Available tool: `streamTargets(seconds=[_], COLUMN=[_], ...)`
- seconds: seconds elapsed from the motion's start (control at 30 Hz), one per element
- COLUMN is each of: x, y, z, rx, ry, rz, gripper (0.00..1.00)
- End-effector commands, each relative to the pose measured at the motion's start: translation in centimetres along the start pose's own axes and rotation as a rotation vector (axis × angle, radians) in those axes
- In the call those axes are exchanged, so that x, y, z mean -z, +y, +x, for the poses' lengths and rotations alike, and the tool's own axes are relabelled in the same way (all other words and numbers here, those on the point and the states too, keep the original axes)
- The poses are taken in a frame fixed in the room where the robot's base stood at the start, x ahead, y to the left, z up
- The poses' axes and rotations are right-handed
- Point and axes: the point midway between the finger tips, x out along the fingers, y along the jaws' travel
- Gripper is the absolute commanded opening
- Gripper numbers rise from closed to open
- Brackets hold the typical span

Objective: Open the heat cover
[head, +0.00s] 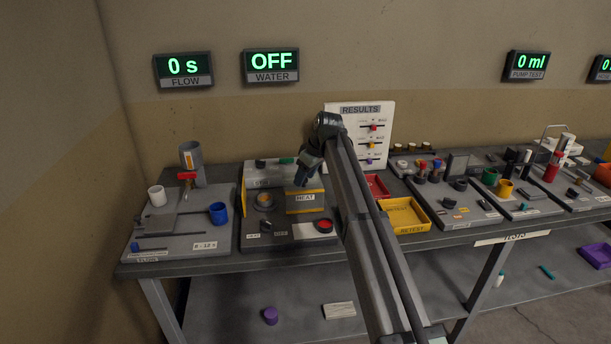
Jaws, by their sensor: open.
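The heat cover (306,208) is a grey box-like panel with a yellow stripe and a white HEAT label. It stands on the dark station board (268,222) left of my arm. My gripper (301,180) points down at the cover's upper edge in the head view. It is open, and its fingertips are small and dark, so I cannot tell whether they touch the cover. Nothing shows between the fingers. The cover looks closed. My arm hides what lies just right of it.
A round burner-like part (265,200) sits left of the cover, and a red button (325,226) in front. The flow station (178,222) is farther left. A yellow RETEST tray (412,229) and the RESULTS board (374,150) stand to the right and behind.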

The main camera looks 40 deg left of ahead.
Motion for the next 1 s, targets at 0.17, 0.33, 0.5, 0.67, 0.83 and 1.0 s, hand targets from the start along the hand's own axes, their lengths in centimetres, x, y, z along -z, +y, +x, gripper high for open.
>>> streamTargets(seconds=[0.17,0.33,0.5,0.67,0.83,1.0], x=[0.0,0.0,0.0,0.0,0.0,0.0], y=[0.0,0.1,0.0,0.1,0.1,0.0], z=[-1.2,-4.0,-7.4,-10.3,-12.5,-13.6], rx=[0.0,-0.002,-0.001,-0.001,-0.001,0.0], ry=[0.0,0.001,0.001,0.001,0.0,0.0], rz=[0.0,0.0,0.0,0.0,0.0,0.0], gripper=[0.54,0.54,0.54,0.54,0.54,0.54])
